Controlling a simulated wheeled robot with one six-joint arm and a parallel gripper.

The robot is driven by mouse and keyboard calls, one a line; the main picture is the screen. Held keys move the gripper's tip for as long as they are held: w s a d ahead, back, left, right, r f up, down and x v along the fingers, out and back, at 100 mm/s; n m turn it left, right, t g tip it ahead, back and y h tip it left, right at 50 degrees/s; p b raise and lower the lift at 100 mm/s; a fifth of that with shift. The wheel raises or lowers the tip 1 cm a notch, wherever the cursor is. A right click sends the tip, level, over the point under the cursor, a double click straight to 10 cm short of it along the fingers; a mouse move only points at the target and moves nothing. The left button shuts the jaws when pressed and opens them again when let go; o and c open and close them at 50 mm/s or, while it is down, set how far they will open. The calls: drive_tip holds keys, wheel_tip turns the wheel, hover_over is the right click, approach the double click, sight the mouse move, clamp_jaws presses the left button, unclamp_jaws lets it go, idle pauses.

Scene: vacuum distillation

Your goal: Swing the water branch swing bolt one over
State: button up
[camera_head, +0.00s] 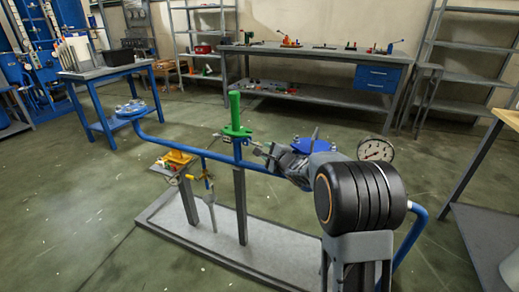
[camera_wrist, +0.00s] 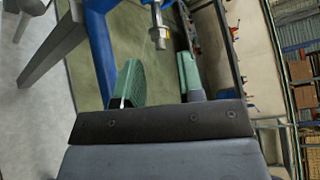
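My gripper (camera_wrist: 158,68) is open, with its two green-padded fingers apart in the wrist view. Nothing is clearly held. In the head view, my gripper (camera_head: 270,154) is beside the blue pipe (camera_head: 210,155), right of the green valve (camera_head: 235,128). A blue flange (camera_head: 313,146) is behind my arm. My arm hides part of the pipe, and I cannot tell which bolt is number one.
A pressure gauge (camera_head: 376,149) stands right of my arm. A yellow fitting (camera_head: 175,160) and a hanging grey part (camera_head: 209,205) are on the left. The pipe stands on a grey base plate (camera_head: 270,250). A workbench (camera_head: 310,50) is behind; open floor lies left.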

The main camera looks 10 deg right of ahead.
sight(261, 146)
drive_tip(key=b+x, duration=0.1)
drive_tip(key=x, duration=0.4)
drive_tip(key=shift+s+f+b, duration=0.1)
drive_tip(key=shift+b, duration=0.3)
drive_tip(key=shift+x, duration=0.9)
drive_tip(key=shift+c, duration=0.2)
drive_tip(key=c, duration=0.6)
drive_tip(key=shift+r, duration=0.25)
clamp_jaws()
